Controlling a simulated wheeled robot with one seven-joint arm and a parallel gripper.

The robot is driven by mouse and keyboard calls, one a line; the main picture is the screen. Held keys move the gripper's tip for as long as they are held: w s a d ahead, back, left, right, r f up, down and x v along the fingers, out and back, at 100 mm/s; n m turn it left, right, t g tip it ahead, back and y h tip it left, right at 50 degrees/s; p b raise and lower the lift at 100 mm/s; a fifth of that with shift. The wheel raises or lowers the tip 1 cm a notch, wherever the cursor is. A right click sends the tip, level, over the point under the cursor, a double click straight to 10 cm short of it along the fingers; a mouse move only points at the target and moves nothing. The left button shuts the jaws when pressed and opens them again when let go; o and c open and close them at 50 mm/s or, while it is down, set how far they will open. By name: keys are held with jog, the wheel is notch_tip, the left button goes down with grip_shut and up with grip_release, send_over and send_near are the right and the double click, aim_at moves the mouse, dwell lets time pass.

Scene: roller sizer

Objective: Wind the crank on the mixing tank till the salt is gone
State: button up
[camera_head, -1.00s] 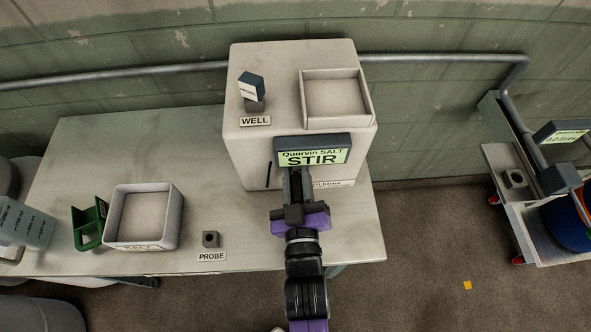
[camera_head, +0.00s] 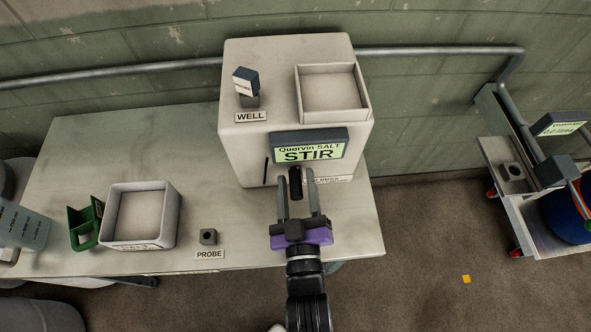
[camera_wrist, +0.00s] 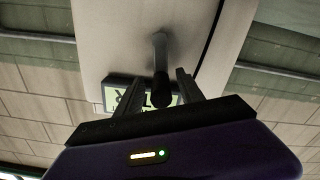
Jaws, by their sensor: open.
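The mixing tank (camera_head: 243,155) is a pale box on the table, with a display (camera_head: 309,146) reading "Quorvin SALT STIR" on its front. A dark crank handle (camera_head: 295,181) sticks out below the display; in the wrist view it shows as a dark knob (camera_wrist: 161,92) on a grey arm (camera_wrist: 160,52). My gripper (camera_head: 298,180) is open in front of the tank, its two fingers apart with the handle between their tips in the head view. In the wrist view the fingers (camera_wrist: 189,85) lie either side of the knob; contact is not clear.
A probe block (camera_head: 208,237), a white bin (camera_head: 168,215) and a green scoop-like holder (camera_head: 84,222) stand on the table (camera_head: 92,150) to the left. The tank top has a WELL block (camera_head: 247,88) and an open tray (camera_head: 361,92). A cart (camera_head: 542,221) stands at right.

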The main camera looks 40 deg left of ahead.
aim_at(298, 199)
jog(key=shift+b+v, duration=0.3)
jog(key=shift+v, duration=1.8)
jog(key=shift+d, duration=0.1)
